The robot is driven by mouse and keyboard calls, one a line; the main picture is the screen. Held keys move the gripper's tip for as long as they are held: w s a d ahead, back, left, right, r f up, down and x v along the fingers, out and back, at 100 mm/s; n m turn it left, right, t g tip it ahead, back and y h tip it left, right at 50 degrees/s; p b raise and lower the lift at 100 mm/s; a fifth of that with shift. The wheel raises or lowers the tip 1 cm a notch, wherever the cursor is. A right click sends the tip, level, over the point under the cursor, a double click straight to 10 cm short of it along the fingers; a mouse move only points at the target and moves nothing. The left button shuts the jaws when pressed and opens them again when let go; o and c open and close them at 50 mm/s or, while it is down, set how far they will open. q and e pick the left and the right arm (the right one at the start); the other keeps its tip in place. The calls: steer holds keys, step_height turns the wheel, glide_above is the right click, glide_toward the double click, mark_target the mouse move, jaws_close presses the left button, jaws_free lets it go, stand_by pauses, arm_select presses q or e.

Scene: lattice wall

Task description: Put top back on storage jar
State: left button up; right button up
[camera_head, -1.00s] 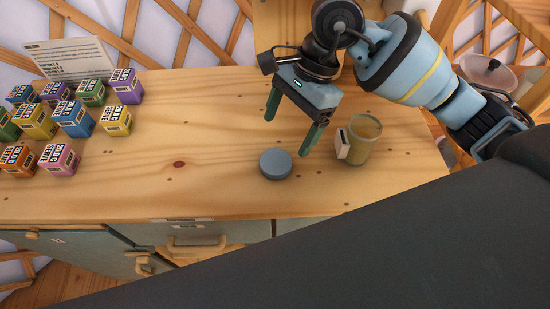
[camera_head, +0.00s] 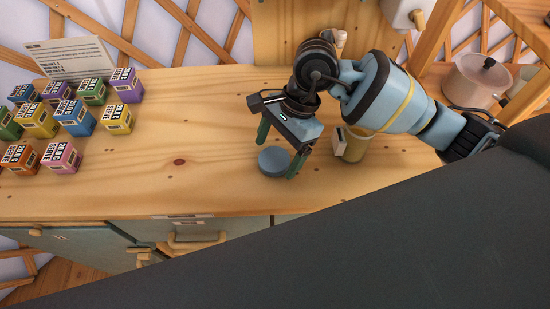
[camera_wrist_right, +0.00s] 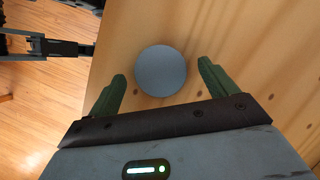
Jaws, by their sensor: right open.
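The round blue-grey jar top (camera_head: 273,161) lies flat on the wooden counter near its front edge. It also shows in the right wrist view (camera_wrist_right: 161,71), just beyond and between my two green fingertips. The storage jar (camera_head: 353,146), clear with a yellowish tint and a pale tag, stands upright to the right of the top, partly hidden by my right arm. My right gripper (camera_head: 279,155) is open and empty, its fingers on either side of the top; I cannot tell whether they touch it. My left gripper is not clearly in view.
Several colourful boxes (camera_head: 75,118) stand on the left of the wooden counter (camera_head: 190,130), with a printed card (camera_head: 72,58) behind them. A lidded pot (camera_head: 478,80) is at the far right. The counter's middle is clear.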

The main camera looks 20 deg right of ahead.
steer(key=shift+a+f, duration=0.2)
steer(key=shift+f, duration=0.3)
steer(key=c, duration=1.1)
steer(key=shift+o, duration=0.2)
steer(key=shift+r, duration=0.1)
